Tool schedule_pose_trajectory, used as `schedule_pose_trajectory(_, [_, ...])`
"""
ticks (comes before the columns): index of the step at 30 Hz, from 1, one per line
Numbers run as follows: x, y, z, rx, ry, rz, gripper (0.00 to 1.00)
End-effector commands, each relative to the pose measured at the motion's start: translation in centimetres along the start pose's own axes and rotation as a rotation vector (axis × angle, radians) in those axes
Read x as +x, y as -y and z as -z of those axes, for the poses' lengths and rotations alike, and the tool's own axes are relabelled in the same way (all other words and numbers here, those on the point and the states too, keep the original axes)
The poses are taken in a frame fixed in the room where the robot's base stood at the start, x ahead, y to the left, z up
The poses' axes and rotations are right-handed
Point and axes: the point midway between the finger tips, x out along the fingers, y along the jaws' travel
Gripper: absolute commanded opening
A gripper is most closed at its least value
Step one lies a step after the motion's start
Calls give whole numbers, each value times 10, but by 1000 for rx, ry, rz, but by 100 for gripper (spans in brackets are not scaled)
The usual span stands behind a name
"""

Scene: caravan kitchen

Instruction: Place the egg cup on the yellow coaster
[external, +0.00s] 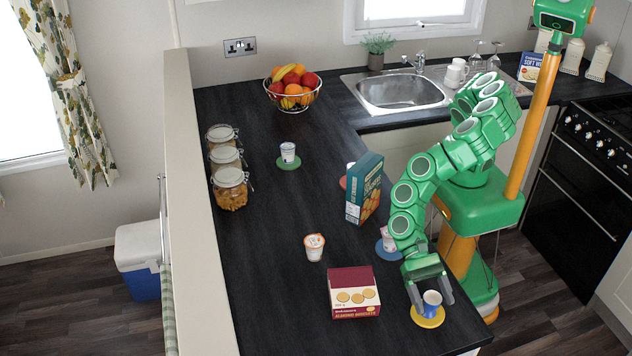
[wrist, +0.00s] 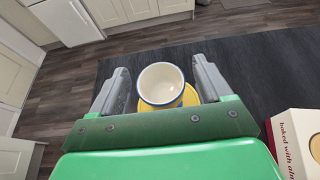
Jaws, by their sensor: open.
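My gripper (external: 434,303) is open, with one finger on each side of the cup. In the wrist view the cup (wrist: 161,84) shows between the two grey fingers, with visible gaps on both sides. Part of the yellow coaster (wrist: 190,95) shows behind and beside it. The cup's base is hidden in the wrist view.
An almond biscuit box (external: 354,293) lies left of my gripper. A white tub (external: 314,247) and a teal box (external: 364,188) stand further back. A cup on a blue coaster (external: 383,247) is partly behind my arm.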

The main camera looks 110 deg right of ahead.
Motion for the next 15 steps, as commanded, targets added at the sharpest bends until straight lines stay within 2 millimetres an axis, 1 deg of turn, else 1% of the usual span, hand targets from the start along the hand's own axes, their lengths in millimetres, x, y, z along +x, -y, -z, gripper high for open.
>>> schedule_pose_trajectory(2, [-1, 0, -2, 0, 1, 0, 78])
schedule_pose_trajectory(5, [-7, 0, -2, 0, 0, 1, 78])
schedule_pose_trajectory(15, [-51, 1, -2, -1, -1, 4, 78])
